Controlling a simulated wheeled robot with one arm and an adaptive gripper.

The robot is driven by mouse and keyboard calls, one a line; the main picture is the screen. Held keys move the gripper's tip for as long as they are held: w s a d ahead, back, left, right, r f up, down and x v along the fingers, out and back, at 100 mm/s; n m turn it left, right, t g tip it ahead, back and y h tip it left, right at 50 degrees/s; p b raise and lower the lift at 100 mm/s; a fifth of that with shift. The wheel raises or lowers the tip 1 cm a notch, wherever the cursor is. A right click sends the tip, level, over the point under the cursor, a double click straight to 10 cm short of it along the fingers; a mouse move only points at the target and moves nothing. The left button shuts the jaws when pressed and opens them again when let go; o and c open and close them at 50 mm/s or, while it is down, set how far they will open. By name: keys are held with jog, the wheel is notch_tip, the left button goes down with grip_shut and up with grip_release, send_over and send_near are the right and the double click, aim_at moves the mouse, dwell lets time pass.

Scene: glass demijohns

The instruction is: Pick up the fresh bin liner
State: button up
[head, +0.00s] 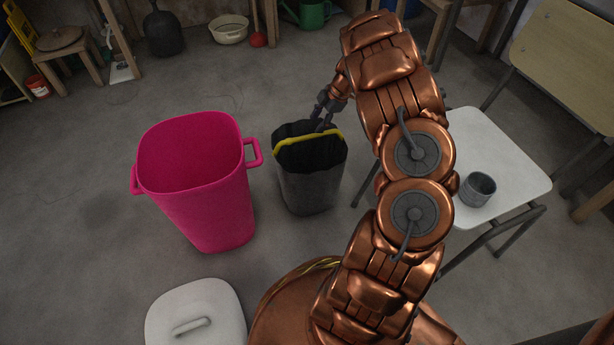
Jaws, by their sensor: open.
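The fresh bin liner appears to be the dark grey, open-topped bag (308,190) with a yellow band along its near rim, standing upright on the floor in the middle of the head view. My gripper (322,121) is open at its far rim, reaching down from behind. The fingertips are small and dark against the bag, and I cannot tell whether they touch it. A tall pink bin (215,205) with side handles stands open to the left, apart from the bag. Its bottom inside is hidden.
A white lid (196,316) lies on the floor at the front. A white chair (500,160) with a grey cup (477,189) stands at the right. Demijohn, bowl (229,30) and green can (308,13) line the back.

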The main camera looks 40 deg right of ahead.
aim_at(309, 136)
jog(key=shift+w+f, duration=0.25)
jog(key=shift+f, duration=0.3)
jog(key=shift+b+x, duration=0.45)
jog(key=shift+x, duration=0.65)
jog(key=x, duration=0.1)
jog(key=b+x, duration=0.1)
jog(key=x, duration=0.1)
jog(key=b+x, duration=0.1)
jog(key=shift+s+a+f, duration=0.1)
jog(key=shift+s+a, duration=0.15)
jog(key=shift+a, duration=0.1)
jog(key=shift+w+a+f, duration=0.15)
jog(key=shift+f, duration=0.2)
grip_shut()
